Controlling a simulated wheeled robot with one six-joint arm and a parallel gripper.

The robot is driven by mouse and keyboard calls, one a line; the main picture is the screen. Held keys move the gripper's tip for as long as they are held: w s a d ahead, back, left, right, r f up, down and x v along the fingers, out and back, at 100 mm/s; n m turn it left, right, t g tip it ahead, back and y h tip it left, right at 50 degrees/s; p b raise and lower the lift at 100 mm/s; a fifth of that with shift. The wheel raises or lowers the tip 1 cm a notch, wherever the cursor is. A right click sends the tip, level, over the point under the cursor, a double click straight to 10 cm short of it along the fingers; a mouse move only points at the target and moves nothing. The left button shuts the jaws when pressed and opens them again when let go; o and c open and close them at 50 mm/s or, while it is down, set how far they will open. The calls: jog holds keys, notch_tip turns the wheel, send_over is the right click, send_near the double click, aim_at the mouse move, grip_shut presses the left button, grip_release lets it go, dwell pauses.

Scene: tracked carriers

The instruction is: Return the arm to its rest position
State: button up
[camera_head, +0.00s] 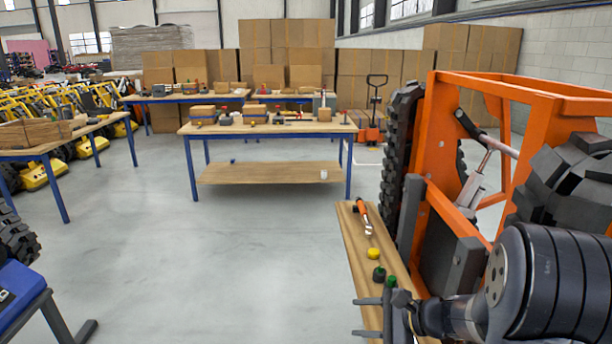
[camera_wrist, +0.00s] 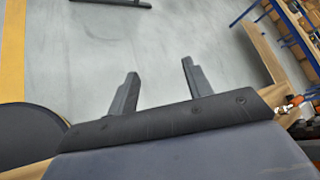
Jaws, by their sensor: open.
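My gripper (camera_head: 366,317) is at the lower right of the head view, in front of my dark arm link. It is open and empty. In the wrist view its two grey fingers (camera_wrist: 160,70) stand apart with only bare floor between them. It appears over or beside the near end of a narrow wooden board (camera_head: 357,251); the exact gap cannot be told. On the board are an orange-handled tool (camera_head: 362,214), a yellow round piece (camera_head: 373,254), a dark green one (camera_head: 379,273) and a green one (camera_head: 391,282).
An orange-framed tracked machine (camera_head: 436,185) stands close on the right, with a black track (camera_head: 401,140). A blue-legged workbench (camera_head: 270,129) holding boxes and parts is ahead. Another table (camera_head: 50,146) and yellow machines (camera_head: 40,177) are left. The middle floor (camera_head: 190,260) is clear.

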jog(key=w+d+m+t+h, duration=0.2)
jog(key=w+d+m+t, duration=0.2)
jog(key=t, duration=0.4)
jog(key=shift+d+m+h, duration=0.3)
jog(key=shift+d+m, duration=0.55)
jog(key=shift+m, duration=0.25)
